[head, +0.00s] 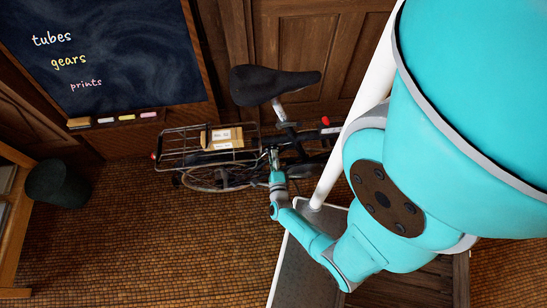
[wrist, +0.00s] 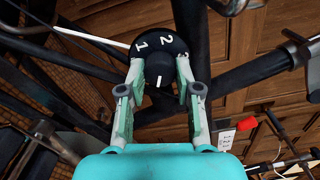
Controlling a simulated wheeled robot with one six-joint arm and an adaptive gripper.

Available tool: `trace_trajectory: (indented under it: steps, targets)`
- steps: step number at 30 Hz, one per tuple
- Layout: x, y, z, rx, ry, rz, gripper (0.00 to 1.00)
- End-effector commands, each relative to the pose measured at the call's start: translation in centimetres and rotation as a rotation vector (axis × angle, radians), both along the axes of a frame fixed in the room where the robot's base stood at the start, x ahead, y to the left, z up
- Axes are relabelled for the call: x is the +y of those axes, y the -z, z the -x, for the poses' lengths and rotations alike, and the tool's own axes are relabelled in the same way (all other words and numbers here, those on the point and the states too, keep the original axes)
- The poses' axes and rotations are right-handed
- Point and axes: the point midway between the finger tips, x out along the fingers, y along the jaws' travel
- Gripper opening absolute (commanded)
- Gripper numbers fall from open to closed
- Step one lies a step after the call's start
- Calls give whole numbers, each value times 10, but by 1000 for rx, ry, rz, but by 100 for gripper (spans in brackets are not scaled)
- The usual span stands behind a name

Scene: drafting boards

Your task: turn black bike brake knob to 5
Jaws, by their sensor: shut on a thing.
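The black brake knob (wrist: 158,69) sits on the bike frame in the wrist view, in front of a black dial (wrist: 150,37) with white numbers. The 1 and the 2 are readable on the dial's upper part; other numbers are hidden behind the fingers. A short white line shows on the knob, upright in the picture and below the numbers. My gripper (wrist: 160,76) has a finger on each side of the knob and is shut on it. In the head view my gripper (head: 274,160) is at the bike below the saddle; the knob is too small to make out there.
The bike's black saddle (head: 272,84) and rear rack (head: 185,146), with a box (head: 222,137) on it, are close to my arm. Frame tubes surround the dial in the wrist view. A chalkboard (head: 100,60) and dark bin (head: 58,183) stand left; tiled floor (head: 150,240) is clear.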

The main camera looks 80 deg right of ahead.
Motion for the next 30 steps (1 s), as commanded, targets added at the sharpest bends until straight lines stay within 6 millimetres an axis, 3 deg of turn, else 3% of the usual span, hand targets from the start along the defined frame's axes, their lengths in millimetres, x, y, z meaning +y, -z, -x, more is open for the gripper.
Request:
trace_trajectory:
  steps: [4,5,7,8,20,30]
  targets:
    - [0,1,1,1,3,-2,0]
    - [0,1,1,1,3,-2,38]
    - [0,1,1,1,3,-2,56]
    - [0,1,1,1,3,-2,58]
    - [5,1,2,2,-1,0,58]
    - [43,1,16,2,-6,-1,58]
